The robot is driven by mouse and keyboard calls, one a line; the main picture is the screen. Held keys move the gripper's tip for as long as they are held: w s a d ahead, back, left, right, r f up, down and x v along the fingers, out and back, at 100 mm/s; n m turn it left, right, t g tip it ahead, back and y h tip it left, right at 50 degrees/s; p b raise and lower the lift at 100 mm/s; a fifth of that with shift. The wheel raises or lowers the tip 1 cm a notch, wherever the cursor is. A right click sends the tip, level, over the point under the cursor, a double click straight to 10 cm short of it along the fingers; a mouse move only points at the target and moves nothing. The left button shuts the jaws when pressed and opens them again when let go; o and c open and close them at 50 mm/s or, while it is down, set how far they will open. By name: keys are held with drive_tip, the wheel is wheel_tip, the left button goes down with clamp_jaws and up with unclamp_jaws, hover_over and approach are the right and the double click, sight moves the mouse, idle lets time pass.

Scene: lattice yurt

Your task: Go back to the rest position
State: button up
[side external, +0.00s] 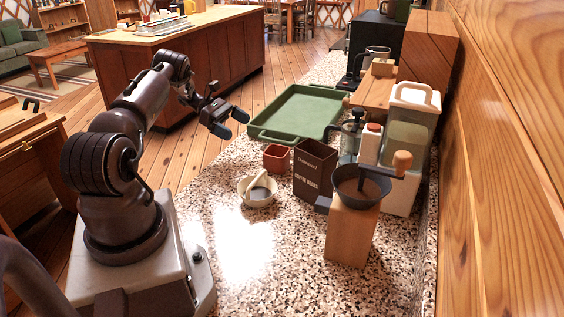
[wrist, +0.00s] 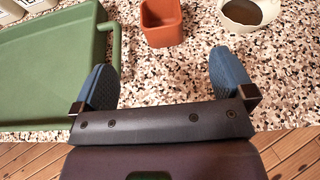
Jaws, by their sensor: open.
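My gripper (side external: 230,122) is raised over the counter's left edge, short of the green tray, in the side external view. Its two blue fingers are spread apart with nothing between them. In the wrist view my gripper (wrist: 163,82) is also open and empty, with bare speckled counter (wrist: 160,95) below it. My arm is bent, with its forearm reaching up from the base and the gripper angled down to the right.
A green tray (side external: 257,134), red-brown square cup (side external: 277,158), cream bowl (side external: 244,193) with dark contents, dark coffee box (side external: 315,172) and wooden grinder (side external: 350,235) stand on the counter. A wooden wall (side external: 505,150) bounds the right. The near counter is clear.

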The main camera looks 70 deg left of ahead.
drive_tip(key=shift+m+g+y, duration=0.4)
drive_tip(key=shift+g+y, duration=0.1)
drive_tip(key=shift+g, duration=0.3)
drive_tip(key=s+f, duration=0.1)
drive_tip(key=f, duration=0.1)
drive_tip(key=s+d+f, duration=0.1)
drive_tip(key=shift+s+f, duration=0.2)
drive_tip(key=shift+f, duration=0.2)
drive_tip(key=shift+s+d+r+m+g, duration=0.25)
drive_tip(key=shift+d+m+g, duration=0.15)
drive_tip(key=shift+d+g, duration=0.1)
drive_tip(key=w+d+r+m+g+y, duration=0.3)
drive_tip(key=d+r+m+g+y, duration=0.25)
drive_tip(key=d+r+m, duration=1.05)
drive_tip(key=s+d+r+m+t+y, duration=0.1)
drive_tip(key=s+d+r+m, duration=0.1)
drive_tip(key=d, duration=0.5)
drive_tip(key=s+d+r+m+t+y, duration=0.1)
drive_tip(key=s+d+r+m, duration=0.2)
drive_tip(key=d+r, duration=0.4)
drive_tip(key=s+d+r+m+t+y, duration=0.1)
drive_tip(key=s+d+r+m+t, duration=0.1)
drive_tip(key=d, duration=0.6)
drive_tip(key=shift+s+d+r+m, duration=0.4)
drive_tip(key=shift+s+r+m, duration=0.35)
drive_tip(key=shift+r+m, duration=0.45)
